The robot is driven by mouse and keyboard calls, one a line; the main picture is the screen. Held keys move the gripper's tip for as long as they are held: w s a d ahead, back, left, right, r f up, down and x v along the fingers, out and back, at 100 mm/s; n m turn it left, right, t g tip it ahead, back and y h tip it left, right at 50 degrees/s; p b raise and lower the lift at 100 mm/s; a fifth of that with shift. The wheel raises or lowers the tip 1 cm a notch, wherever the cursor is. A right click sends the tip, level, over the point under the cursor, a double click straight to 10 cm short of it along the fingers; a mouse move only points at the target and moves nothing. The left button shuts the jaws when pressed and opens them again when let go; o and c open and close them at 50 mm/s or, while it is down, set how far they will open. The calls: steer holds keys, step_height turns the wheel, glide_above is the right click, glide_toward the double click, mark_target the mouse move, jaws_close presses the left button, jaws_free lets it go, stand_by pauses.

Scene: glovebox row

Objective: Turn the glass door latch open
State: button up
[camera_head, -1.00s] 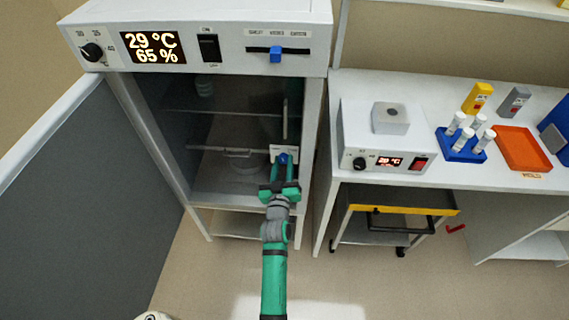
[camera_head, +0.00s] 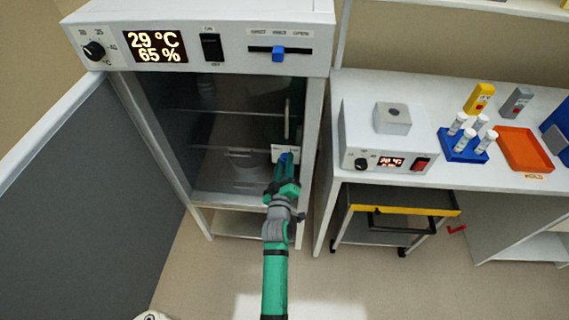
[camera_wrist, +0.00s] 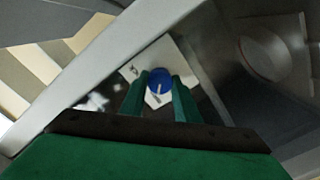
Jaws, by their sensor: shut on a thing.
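The glass door (camera_head: 235,125) closes the front of the cabinet, with shelves seen through it. Its latch is a blue round knob (camera_head: 283,158) on a white plate (camera_head: 276,148) low at the door's right edge. In the wrist view the blue knob (camera_wrist: 160,86) carries a pale mark that points down and slightly left. My green gripper (camera_head: 284,168) reaches up to the knob from below. In the wrist view my gripper (camera_wrist: 160,97) has one finger on each side of the knob and is shut on it. The finger contact itself is partly hidden.
The grey outer door (camera_head: 80,190) stands wide open at the left. A vertical handle (camera_head: 287,118) is above the latch. A bench at the right holds a small heater unit (camera_head: 385,140), a blue tube rack (camera_head: 462,146) and an orange tray (camera_head: 524,148). A cart (camera_head: 390,215) stands beneath.

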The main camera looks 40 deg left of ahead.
steer(key=shift+r, duration=0.15)
steer(key=o, duration=1)
steer(key=shift+o, duration=0.2)
steer(key=v, duration=1.1)
